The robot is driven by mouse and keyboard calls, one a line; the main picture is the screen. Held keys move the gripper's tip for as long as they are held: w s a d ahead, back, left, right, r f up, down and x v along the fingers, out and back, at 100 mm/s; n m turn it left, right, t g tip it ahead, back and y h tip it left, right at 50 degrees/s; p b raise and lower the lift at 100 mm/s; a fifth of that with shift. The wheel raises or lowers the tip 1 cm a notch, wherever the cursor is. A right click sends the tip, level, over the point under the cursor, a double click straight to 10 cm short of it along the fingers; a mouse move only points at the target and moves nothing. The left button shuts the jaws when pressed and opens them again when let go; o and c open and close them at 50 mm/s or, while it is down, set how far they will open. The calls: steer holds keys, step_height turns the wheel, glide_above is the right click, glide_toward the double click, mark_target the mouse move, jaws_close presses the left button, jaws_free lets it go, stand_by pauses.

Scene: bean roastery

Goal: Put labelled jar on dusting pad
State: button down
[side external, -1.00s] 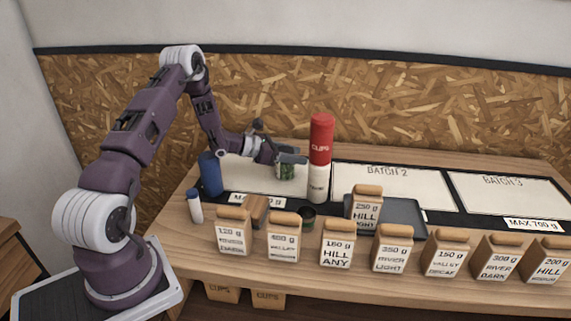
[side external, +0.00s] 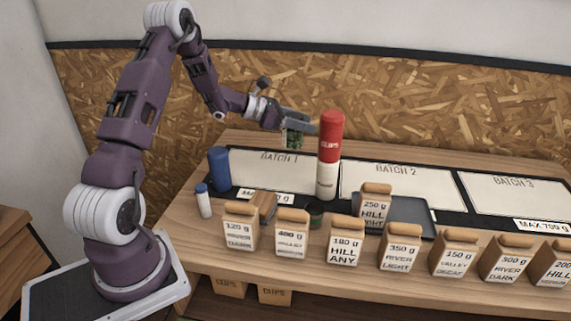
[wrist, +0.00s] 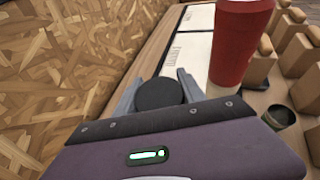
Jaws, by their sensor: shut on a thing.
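A small dark green jar (side external: 293,139) with a lighter patterned side hangs in my gripper (side external: 300,124), raised above the back edge of the BATCH 1 card. In the wrist view its round black lid (wrist: 160,94) sits between the two grey fingers, which are shut on it. Its label is too small to read. A flat dark grey pad (side external: 412,216) lies right of centre on the table, partly hidden by a 250 g bag; I cannot tell for certain that it is the dusting pad.
A tall red and white cup stack (side external: 329,150) stands close right of the jar. BATCH 2 card (side external: 400,186) lies beyond it. A blue cylinder (side external: 219,169), a white bottle (side external: 204,202), a small dark tin (side external: 316,213) and a front row of bags (side external: 345,243) crowd the table.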

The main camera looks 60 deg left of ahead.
steer(key=s+d+r+m+g+h, duration=0.25)
steer(key=s+d+m, duration=0.2)
steer(key=s, duration=0.35)
steer(key=s+d+r+m+g+h, duration=0.1)
steer(key=s+d+m+g+h, duration=0.3)
steer(key=s, duration=0.5)
glide_above(271, 205)
steer(key=shift+h, duration=0.35)
step_height(271, 205, down, 10)
steer(key=shift+r, duration=0.1)
steer(key=shift+f, duration=0.2)
steer(key=c, duration=0.7)
jaws_free()
